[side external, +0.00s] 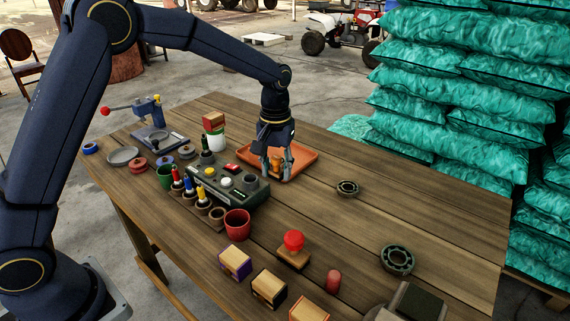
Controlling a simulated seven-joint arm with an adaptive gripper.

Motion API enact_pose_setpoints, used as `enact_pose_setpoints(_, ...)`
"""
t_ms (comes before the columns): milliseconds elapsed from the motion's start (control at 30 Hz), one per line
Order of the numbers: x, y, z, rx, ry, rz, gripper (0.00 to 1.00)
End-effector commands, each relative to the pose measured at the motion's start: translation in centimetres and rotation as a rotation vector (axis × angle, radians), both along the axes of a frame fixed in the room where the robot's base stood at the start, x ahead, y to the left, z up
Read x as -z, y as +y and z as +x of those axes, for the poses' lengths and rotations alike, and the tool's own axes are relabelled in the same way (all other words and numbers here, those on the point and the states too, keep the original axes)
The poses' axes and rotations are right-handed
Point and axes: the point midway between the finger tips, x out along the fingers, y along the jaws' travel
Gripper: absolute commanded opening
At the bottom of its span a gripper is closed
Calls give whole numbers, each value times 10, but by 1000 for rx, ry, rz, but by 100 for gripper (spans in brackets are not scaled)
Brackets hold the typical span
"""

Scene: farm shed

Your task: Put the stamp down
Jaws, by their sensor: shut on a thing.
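A stamp (293,245) with a round red knob and a wooden base stands upright on the table, in front of and apart from my gripper. My gripper (276,170) points down over the orange tray (309,153). Its fingers are shut on a small orange-yellow thing (276,162). The fingers hide part of this thing, and I cannot tell what it is or whether it touches the tray floor.
A dark panel with buttons (227,187) lies left of the tray, near a red cup (237,225) and several colored-handled tools. Wooden blocks (269,288) and a red cylinder (333,281) stand in front. Bearing rings (397,260) lie at right; the far right is clear.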

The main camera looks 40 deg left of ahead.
Motion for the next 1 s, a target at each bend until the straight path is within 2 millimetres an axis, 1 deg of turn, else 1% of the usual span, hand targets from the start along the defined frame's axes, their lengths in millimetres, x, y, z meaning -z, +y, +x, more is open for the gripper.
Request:
enact_pose_setpoints(33,8,-1,15,-1,1,0,9)
enact_pose_setpoints(100,18,-3,33,-1,2,0,9)
enact_pose_setpoints(200,40,-5,48,-1,4,0,9)
enact_pose_setpoints(333,58,-7,64,0,1,0,9)
enact_pose_setpoints(567,71,-8,75,0,1,0,9)
enact_pose_setpoints(700,92,-8,76,0,4,1,9)
enact_pose_setpoints(800,102,-8,76,0,1,0,9)
enact_pose_setpoints(1000,102,-8,76,0,0,-1,9)
